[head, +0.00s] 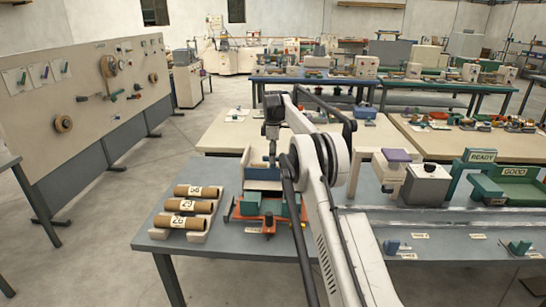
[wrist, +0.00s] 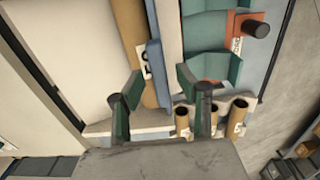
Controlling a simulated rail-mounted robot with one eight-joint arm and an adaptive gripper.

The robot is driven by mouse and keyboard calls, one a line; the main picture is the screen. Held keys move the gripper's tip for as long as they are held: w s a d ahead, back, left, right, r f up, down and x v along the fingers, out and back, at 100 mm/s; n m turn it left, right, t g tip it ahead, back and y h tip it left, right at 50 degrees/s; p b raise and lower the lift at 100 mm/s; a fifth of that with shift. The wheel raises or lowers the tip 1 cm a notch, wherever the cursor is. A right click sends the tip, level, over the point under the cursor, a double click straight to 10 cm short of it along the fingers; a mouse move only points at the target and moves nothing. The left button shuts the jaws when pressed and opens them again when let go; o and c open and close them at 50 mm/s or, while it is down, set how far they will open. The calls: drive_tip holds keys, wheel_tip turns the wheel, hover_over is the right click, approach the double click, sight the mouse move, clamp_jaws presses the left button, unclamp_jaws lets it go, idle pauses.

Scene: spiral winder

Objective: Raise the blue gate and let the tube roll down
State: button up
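The blue gate (wrist: 157,72) shows in the wrist view as a narrow strip beside a brown tube (wrist: 130,30) with a white label. The tube lies along the gate's left side on a pale surface. My gripper (wrist: 158,80) is open, with one dark green finger on each side of the gate and tube edge. I cannot tell whether either finger touches the gate. In the head view my gripper (head: 271,158) hangs over the station, and a blue part (head: 262,173) shows just below it. The tube is hidden there.
A pale rack (head: 198,238) at left holds three labelled tubes (head: 186,206). Teal blocks (head: 250,208) stand on an orange base in front of the station. A grey box (head: 427,184), a READY sign (head: 481,155) and a green GOOD tray (head: 516,172) are at right.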

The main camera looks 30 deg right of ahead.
clamp_jaws()
idle(0.3)
wheel_tip(320, 180, up, 8)
drive_tip(key=p, duration=0.3)
drive_tip(key=shift+f+p, duration=0.25)
drive_tip(key=shift+p, duration=0.15)
unclamp_jaws()
